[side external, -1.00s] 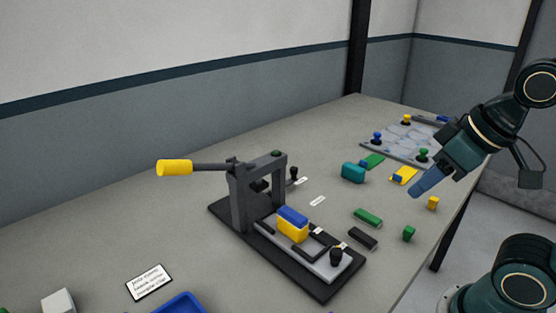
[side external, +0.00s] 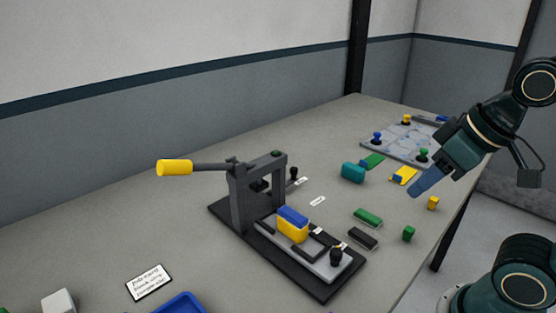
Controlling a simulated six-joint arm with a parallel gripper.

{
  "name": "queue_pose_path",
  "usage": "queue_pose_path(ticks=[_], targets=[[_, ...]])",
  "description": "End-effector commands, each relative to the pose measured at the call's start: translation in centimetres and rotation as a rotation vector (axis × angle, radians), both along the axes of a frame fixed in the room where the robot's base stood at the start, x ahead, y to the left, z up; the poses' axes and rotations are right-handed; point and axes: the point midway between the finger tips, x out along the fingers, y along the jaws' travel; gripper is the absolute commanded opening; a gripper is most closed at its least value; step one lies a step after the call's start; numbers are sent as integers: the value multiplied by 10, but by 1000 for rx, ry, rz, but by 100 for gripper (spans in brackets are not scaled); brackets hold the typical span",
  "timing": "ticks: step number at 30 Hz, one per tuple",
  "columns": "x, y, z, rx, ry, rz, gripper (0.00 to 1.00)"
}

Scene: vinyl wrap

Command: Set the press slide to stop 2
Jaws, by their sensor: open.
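The press stands on a black base plate (side external: 227,212) in the middle of the table, with a grey frame (side external: 240,195) and a lever ending in a yellow handle (side external: 174,168). Its light grey slide (side external: 325,267) lies on the base in front of the frame, with a black knob (side external: 336,256) at its near right end. A blue-over-yellow block (side external: 293,225) sits on the slide. Small white labels (side external: 343,246) lie near the slide; I cannot read them. My gripper (side external: 415,193) is open and empty above the table's right side, apart from the press.
A plate with coloured knobs (side external: 397,141) lies at the back right. A teal block (side external: 353,173), green block (side external: 367,217), black block (side external: 362,238) and small yellow block (side external: 433,203) lie between. A blue tray (side external: 180,304) and printed card (side external: 149,282) are at the front.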

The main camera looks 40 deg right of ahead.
Motion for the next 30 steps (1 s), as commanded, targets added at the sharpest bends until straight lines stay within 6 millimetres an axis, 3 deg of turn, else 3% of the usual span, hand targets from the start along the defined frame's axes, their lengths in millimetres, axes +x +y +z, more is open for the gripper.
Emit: queue_pose_path(ticks=[11,24,30], targets=[[27,18,2,27,133,12,45],[79,64,-12,22,382,11,45],[94,83,-22,5,460,4,45]])
